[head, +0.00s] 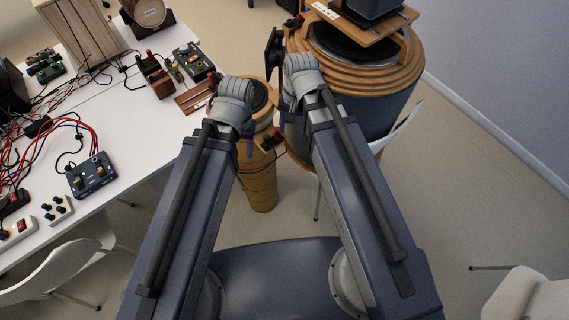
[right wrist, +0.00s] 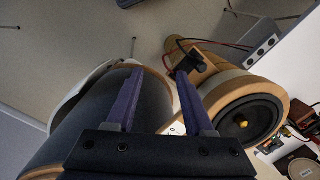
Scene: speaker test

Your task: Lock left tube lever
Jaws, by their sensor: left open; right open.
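The left tube (head: 262,188) is a narrow tan cylinder with a black speaker cone at its top; the cone (right wrist: 243,119) shows in the right wrist view. A small black and red fitting (head: 270,138) sits on its side; a black fitting (right wrist: 191,62) shows on it in the wrist view. I cannot tell whether either is the lever. My left gripper (head: 230,118) is open at the left tube's top, its fingers mostly hidden by the wrist. My right gripper (right wrist: 160,79) is open and empty, between the left tube and the larger one; it also shows in the head view (head: 285,108).
A larger dark tube with wooden rings (head: 372,82) stands to the right, carrying a wooden board. A white table (head: 125,135) with wires, control boxes and a power strip lies left. White chairs stand at lower left and lower right. Floor (head: 450,190) is clear at right.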

